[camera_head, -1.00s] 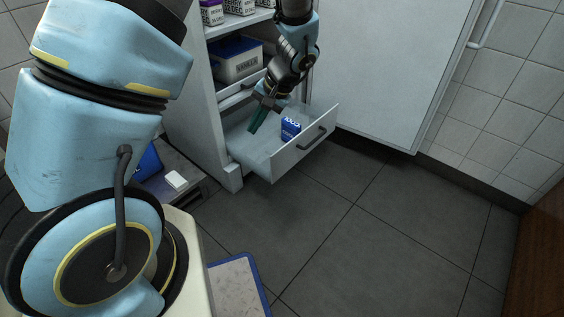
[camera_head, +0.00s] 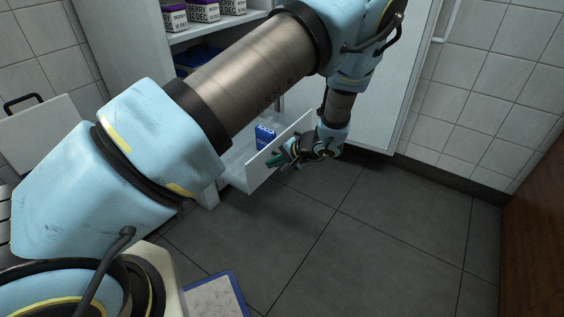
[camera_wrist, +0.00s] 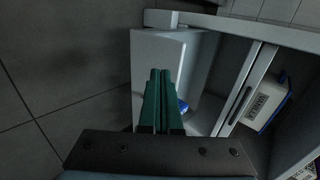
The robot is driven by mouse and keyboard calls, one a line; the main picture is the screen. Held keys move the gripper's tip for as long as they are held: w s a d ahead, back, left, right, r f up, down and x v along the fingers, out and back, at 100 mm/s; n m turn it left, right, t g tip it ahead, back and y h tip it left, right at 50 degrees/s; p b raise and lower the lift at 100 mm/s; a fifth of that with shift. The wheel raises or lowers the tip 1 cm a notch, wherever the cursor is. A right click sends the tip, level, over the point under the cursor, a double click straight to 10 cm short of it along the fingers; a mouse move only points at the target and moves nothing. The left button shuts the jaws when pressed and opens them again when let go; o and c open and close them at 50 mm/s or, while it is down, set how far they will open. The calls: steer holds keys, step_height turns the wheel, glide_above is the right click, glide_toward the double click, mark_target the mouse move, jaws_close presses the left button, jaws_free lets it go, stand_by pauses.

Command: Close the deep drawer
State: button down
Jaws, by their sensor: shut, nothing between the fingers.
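The deep drawer (camera_head: 257,174) is the low white drawer of the cabinet, and it stands pulled open. A small blue box (camera_head: 265,137) is inside it. In the wrist view the drawer front (camera_wrist: 150,52) lies under my fingertips, and a bit of the blue box (camera_wrist: 183,106) shows beside them. My gripper (camera_head: 273,160) is outside the drawer, at its front panel. Its green fingers (camera_wrist: 160,73) are together and empty. I cannot tell whether they touch the panel. The drawer handle is hidden behind my gripper.
Purple-and-white boxes (camera_head: 202,10) stand on the upper shelf. A white box with a blue lid (camera_wrist: 264,104) sits in the cabinet beside the drawer. A large open white door (camera_head: 372,125) is at the right. The dark tiled floor (camera_head: 330,250) in front is clear. A blue-edged board (camera_head: 237,287) lies at the bottom.

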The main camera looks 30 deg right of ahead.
mark_target(252, 163)
steer(key=shift+w+a+f+b, duration=0.2)
steer(key=shift+w+a, duration=0.25)
steer(key=shift+w, duration=0.35)
steer(key=shift+w+a+f+b, duration=0.2)
steer(key=shift+w+a, duration=0.25)
steer(key=shift+w, duration=0.35)
steer(key=shift+w+a+f+b, duration=0.1)
steer(key=shift+w+a+f, duration=0.3)
steer(key=shift+w, duration=0.4)
steer(key=shift+a+r, duration=0.1)
steer(key=w+a+b, duration=0.1)
steer(key=w+a, duration=0.6)
steer(key=w, duration=0.5)
steer(key=w+a+b, duration=0.1)
steer(key=w+a, duration=0.6)
steer(key=w, duration=0.6)
steer(key=shift+w, duration=0.3)
steer(key=shift+a, duration=0.15)
